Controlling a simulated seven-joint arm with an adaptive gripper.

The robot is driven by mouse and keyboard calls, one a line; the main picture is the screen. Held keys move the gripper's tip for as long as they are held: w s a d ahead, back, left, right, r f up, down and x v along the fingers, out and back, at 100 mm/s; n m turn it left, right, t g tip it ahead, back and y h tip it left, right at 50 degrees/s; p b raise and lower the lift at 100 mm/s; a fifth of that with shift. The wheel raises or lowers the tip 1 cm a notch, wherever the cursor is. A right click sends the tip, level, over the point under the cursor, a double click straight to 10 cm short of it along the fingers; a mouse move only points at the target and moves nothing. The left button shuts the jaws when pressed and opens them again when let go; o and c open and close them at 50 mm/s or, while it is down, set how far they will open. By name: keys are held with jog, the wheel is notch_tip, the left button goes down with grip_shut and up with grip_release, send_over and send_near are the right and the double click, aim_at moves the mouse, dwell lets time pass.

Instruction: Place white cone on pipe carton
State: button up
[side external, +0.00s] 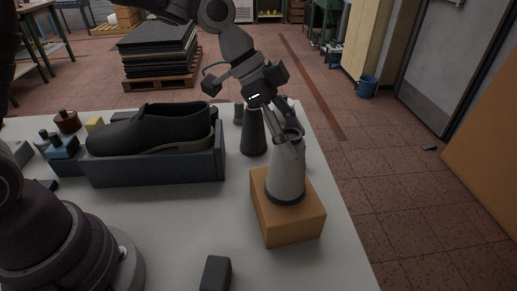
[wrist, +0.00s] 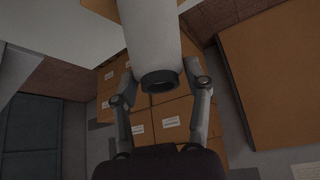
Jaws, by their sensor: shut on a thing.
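The white cone (side external: 288,176) is upright with its dark base ring over the top of the tan pipe carton (side external: 292,228). The base looks to be at the carton's top face; I cannot tell whether it bears on it or hovers slightly. My gripper (side external: 288,138) is shut on the cone's narrow upper end from above. In the wrist view the white cone (wrist: 150,38) extends away between the two fingers of my gripper (wrist: 163,78), its dark top rim toward me. A tan corner at the upper left there may be the carton.
A dark grey cone (side external: 253,133) stands behind and left of the carton. A black shoe (side external: 150,130) sits in a blue-grey box (side external: 155,169). Small bottles (side external: 62,146) stand at the left. A dark block (side external: 216,273) lies at the front. The table's right edge is close to the carton.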

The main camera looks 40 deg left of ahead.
jog(key=shift+f, duration=0.1)
jog(key=o, duration=1.2)
jog(key=shift+o, duration=0.2)
jog(key=v, duration=1.2)
jog(key=s+a+f+n+t+y, duration=0.3)
jog(key=s+a+f+n+y, duration=0.2)
jog(key=s+a+n, duration=0.3)
jog(key=s+n+y, duration=0.1)
jog(key=s+n, duration=0.2)
jog(key=n, duration=0.2)
jog(key=shift+s+a, duration=0.3)
jog(key=shift+s, duration=0.05)
jog(key=shift+f, duration=0.1)
